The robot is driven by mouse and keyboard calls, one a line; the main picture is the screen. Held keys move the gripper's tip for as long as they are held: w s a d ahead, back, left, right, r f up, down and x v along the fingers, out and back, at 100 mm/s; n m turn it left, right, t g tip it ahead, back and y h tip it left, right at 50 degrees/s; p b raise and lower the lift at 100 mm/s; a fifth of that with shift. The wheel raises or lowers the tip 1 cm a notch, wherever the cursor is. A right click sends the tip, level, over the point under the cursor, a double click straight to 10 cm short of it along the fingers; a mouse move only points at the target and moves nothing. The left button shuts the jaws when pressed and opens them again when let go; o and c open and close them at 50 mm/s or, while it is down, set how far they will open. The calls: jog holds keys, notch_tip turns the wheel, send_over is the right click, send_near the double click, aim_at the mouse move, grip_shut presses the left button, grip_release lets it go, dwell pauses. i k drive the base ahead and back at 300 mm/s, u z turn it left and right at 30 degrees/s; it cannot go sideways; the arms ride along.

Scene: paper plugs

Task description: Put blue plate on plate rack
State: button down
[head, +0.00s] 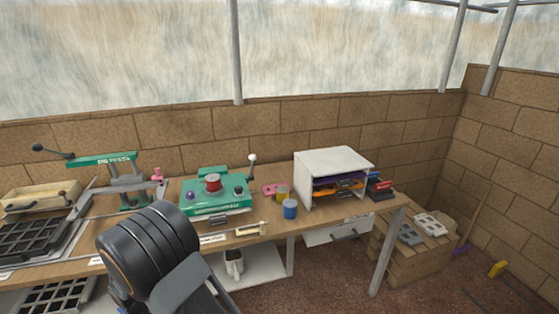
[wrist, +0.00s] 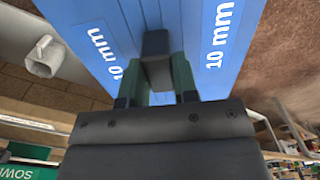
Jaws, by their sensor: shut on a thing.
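The blue plate (wrist: 88,42) fills the top of the wrist view, with "10 mm" in white on it twice. My gripper (wrist: 156,78) is shut on a dark grip in the middle of the plate, between its two green-and-black fingers. In the head view my dark arm stands in the front, and I cannot make out the plate or gripper there. The plate rack looks to be the white open-fronted box (head: 333,160) at the right end of the bench. A purple plate and an orange plate (head: 343,192) lie on its levels.
The wooden bench (head: 262,236) holds a green machine (head: 215,194), a blue cup (head: 290,209) beside a yellow one, and a green press (head: 103,160) at left. Red and black items (head: 380,188) lie right of the rack. A wooden crate (head: 408,258) stands beyond the bench's right end.

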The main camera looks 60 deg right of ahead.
aim_at(332, 159)
jog(key=u, duration=1.15)
jog(key=k, duration=1.9)
jog(key=z, duration=0.55)
